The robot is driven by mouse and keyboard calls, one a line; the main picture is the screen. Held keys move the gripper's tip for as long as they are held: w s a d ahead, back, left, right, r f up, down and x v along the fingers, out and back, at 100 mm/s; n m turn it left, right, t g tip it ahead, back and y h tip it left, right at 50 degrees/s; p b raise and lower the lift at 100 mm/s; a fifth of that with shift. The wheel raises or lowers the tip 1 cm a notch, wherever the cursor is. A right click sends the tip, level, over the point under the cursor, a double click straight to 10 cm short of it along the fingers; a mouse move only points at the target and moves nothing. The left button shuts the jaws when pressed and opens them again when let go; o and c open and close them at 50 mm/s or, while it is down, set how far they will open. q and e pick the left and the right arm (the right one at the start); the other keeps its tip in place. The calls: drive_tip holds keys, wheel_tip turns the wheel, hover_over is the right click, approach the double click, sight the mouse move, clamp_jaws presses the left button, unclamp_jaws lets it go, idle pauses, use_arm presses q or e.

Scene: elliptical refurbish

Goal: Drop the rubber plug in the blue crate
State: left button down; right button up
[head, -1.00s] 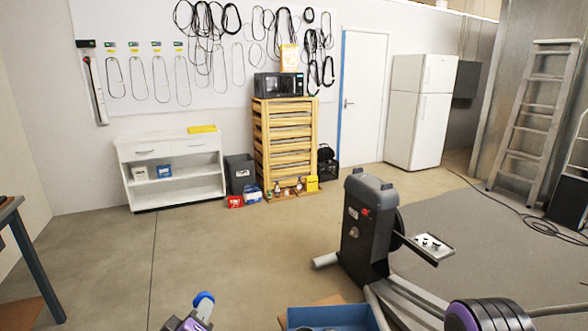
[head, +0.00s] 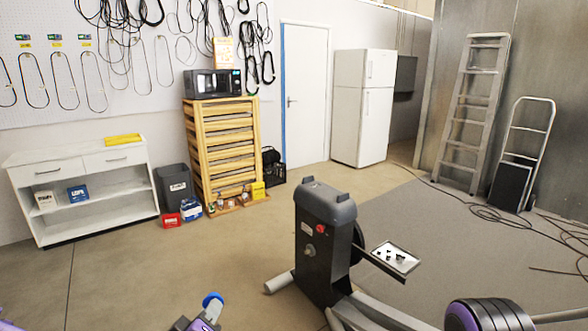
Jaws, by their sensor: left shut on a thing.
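My left gripper (head: 209,309) is at the bottom edge of the head view, left of centre, and partly cut off. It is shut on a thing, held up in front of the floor. A small rounded blue piece (head: 212,298) shows at its tips. I take this to be the rubber plug, but its shape is mostly hidden. The blue crate is not in view now. My right gripper is not in view.
A dark exercise machine (head: 325,240) stands on the floor ahead, right of my left gripper. A white shelf unit (head: 75,180), a grey bin (head: 174,187) and a wooden slatted stack (head: 222,148) stand along the wall. The floor (head: 150,270) at left is open.

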use_arm(q)
drive_tip(key=s+d+f+m+g+h+b, duration=0.1)
drive_tip(key=d+f+b, duration=0.4)
drive_tip(key=f, duration=0.5)
drive_tip(key=s+d+f+m+g+h+b, duration=0.1)
drive_tip(key=d+f+m+h+b, duration=0.2)
drive_tip(key=f+b, duration=0.5)
drive_tip(key=s+d+f+m+g+h+b, duration=0.1)
drive_tip(key=d+f+m+h+b, duration=0.2)
drive_tip(key=f, duration=1.1)
drive_tip(key=d+h+b, duration=0.1)
drive_tip(key=d+b, duration=0.2)
drive_tip(key=d, duration=0.2)
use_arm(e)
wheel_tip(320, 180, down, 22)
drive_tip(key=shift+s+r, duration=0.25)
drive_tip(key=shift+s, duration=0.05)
use_arm(q)
drive_tip(key=c, duration=0.8)
unclamp_jaws()
drive_tip(key=v, duration=1)
drive_tip(key=shift+s+a, duration=0.2)
drive_tip(key=shift+a, duration=0.05)
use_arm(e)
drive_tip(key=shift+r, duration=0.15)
